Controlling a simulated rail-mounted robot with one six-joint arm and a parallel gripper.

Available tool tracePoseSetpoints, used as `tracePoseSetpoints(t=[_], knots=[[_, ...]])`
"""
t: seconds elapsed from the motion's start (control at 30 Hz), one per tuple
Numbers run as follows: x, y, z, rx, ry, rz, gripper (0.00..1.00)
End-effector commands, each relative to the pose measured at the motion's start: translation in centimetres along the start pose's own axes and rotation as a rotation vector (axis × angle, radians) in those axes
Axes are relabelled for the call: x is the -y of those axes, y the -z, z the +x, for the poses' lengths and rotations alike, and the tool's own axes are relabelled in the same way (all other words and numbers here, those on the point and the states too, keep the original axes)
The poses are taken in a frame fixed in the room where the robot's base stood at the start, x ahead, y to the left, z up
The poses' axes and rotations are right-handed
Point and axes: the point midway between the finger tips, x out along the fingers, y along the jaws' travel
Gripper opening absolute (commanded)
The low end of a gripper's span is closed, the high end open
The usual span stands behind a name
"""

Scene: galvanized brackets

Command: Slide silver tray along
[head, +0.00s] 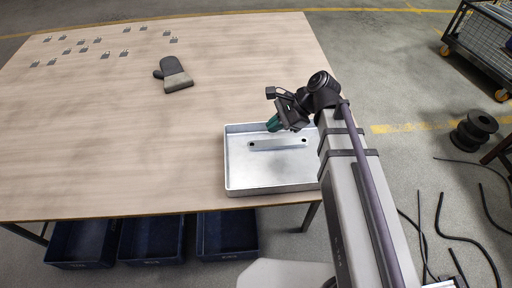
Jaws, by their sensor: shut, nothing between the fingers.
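The silver tray (240,180) is a shallow metal tray at the near right corner of the wooden table. A flat galvanized bar (278,143) with dark holes near its ends lies in it. My gripper (273,125) has green fingertips and is shut and empty. In the head view it shows over the far side of the tray, above the bar. I cannot tell whether its fingertips touch the tray. My arm hides the tray's right side.
A grey oven mitt (176,80) lies mid-table, with several small metal brackets (88,45) at the far left. The table (120,140) is clear left of the tray. Dark blue bins (150,240) stand below. A cart (482,40), spool (474,130) and hoses (470,230) are right.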

Motion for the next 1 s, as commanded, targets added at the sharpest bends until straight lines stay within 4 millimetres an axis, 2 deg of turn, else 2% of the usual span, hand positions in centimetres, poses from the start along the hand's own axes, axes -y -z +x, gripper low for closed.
tracePoseSetpoints(t=[0.1,0.17,0.33,0.43,0.57,0.9,1.0], knots=[[0.3,-0.9,-0.2,0.049,0.006,0.186,0.00],[0.3,-1.0,-0.2,0.051,0.004,0.243,0.00],[0.2,-0.9,0.0,0.049,0.003,0.276,0.00],[0.2,-0.7,0.9,0.048,0.002,0.274,0.00],[0.1,-0.6,3.2,0.048,0.001,0.272,0.00],[0.1,-0.8,10.7,0.047,0.002,0.270,0.00],[0.7,-2.8,11.2,0.047,0.002,0.270,0.00]])
